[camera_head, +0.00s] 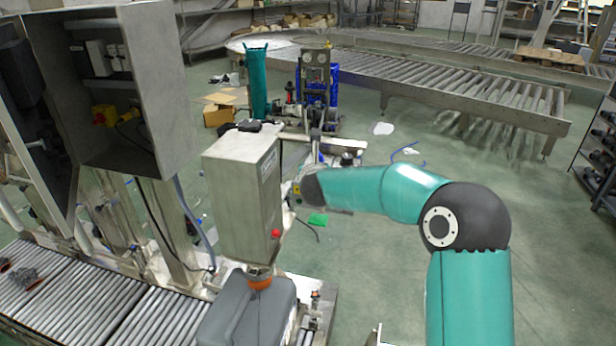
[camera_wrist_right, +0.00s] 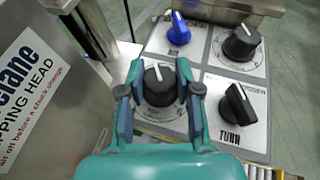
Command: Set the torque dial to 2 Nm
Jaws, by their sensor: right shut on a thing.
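My right gripper (camera_wrist_right: 158,103) is shut on a round black dial (camera_wrist_right: 159,84) on a panel of several knobs, with one finger on each side. Its white pointer line points toward the top of the picture. The scale marks around it are too small or hidden to read, and its label is hidden, so I cannot tell whether it is the torque dial. In the head view my right arm reaches in from the right, and its gripper is mostly hidden beside the grey capping head box (camera_head: 240,190). My left gripper is in neither view.
A blue knob (camera_wrist_right: 178,30), a second black dial (camera_wrist_right: 242,42) and a black knob (camera_wrist_right: 238,103) above a "TURN" label sit close to the held dial. The capping head's metal side (camera_wrist_right: 50,90) is close on the left. An open grey cabinet (camera_head: 130,90) stands farther left.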

